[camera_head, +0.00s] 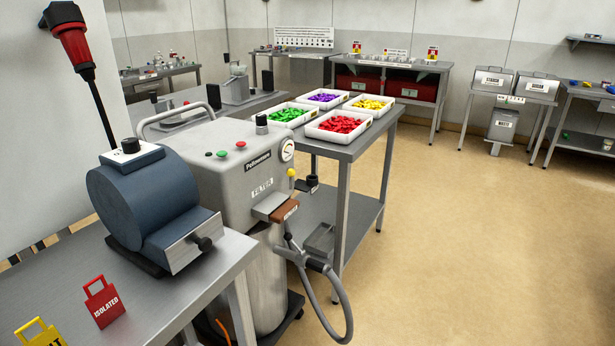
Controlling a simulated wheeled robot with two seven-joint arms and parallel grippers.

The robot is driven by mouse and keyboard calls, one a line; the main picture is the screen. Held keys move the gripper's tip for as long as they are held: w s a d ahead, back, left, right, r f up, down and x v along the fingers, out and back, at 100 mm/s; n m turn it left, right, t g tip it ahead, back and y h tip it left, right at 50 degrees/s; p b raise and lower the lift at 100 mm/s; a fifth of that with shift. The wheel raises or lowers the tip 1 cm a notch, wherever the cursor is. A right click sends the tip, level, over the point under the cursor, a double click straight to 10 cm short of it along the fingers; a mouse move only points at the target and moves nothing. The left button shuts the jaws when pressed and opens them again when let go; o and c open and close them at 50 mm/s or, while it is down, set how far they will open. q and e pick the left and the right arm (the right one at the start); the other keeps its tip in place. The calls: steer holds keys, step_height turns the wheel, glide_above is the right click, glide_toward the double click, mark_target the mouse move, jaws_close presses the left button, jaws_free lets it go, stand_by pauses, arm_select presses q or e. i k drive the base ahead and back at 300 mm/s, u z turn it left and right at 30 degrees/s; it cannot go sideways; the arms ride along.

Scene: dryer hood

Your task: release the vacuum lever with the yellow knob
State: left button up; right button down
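A small yellow knob (292,172) sits on top of a short stem at the right front side of the grey vacuum unit (215,165). The stem goes down to a small shelf-like bracket (270,207) with a brown-red block on it. The unit is a tall cylinder marked FILTER, with a gauge, a red and a green button and a black knob on top. How the lever's lower end is seated is too small to tell. Neither of my grippers is in view.
A grey hose with a handle (318,262) hangs at the unit's right front. A dark blue drum machine (145,200) stands on the metal table at left, near red (103,302) and yellow (40,333) tags. A table with coloured trays (340,140) stands behind. Floor at right is clear.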

mark_target(291, 172)
steer(key=i, duration=1.15)
steer(key=u, duration=0.5)
